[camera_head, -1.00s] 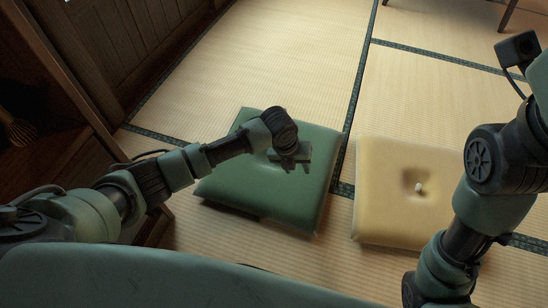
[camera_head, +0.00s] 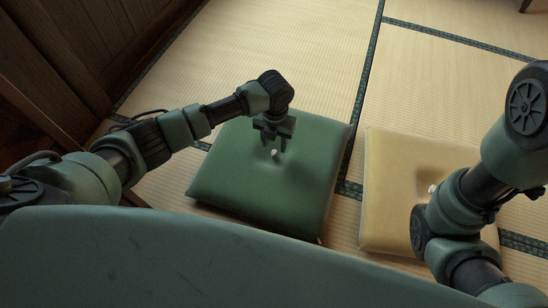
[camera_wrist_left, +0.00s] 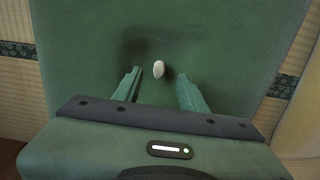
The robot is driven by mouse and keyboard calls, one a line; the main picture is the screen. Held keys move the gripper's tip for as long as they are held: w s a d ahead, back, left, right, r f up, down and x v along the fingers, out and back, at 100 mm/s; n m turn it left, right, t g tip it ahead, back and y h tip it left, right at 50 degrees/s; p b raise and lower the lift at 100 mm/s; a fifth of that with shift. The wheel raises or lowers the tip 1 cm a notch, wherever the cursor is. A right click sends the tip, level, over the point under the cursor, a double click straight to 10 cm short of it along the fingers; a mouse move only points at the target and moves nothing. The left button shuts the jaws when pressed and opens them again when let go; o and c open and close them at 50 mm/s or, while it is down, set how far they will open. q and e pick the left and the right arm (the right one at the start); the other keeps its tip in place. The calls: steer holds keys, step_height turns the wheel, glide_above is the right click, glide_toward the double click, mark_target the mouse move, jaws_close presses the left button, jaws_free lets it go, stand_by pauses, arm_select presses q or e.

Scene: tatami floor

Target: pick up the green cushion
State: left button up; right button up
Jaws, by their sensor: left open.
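The green cushion (camera_head: 310,185) lies flat on the tatami floor in the middle of the head view, with a small white tuft (camera_head: 274,154) in its centre. My left gripper (camera_head: 275,150) is over the cushion's centre, pointing down, open and empty. In the left wrist view the cushion (camera_wrist_left: 230,40) fills most of the picture. There the white tuft (camera_wrist_left: 158,69) shows just beyond and between the two open fingers (camera_wrist_left: 157,80). I cannot tell whether the fingertips touch the cushion. My right arm is at the right of the head view; its gripper is not visible.
A yellow cushion (camera_head: 385,190) with a white tuft lies to the right of the green one, partly hidden by my right arm. Dark wooden panelling (camera_head: 100,40) stands at the left. The tatami (camera_head: 300,50) behind the cushions is clear.

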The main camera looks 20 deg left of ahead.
mark_target(274, 152)
arm_select(q)
step_height(274, 152, down, 4)
steer(key=b, duration=0.3)
steer(key=shift+s+f+b, duration=0.1)
steer(key=shift+f+b, duration=0.15)
steer(key=shift+b, duration=0.05)
steer(key=shift+r, duration=0.1)
jaws_close()
steer(key=shift+a, duration=0.1)
stand_by(0.8)
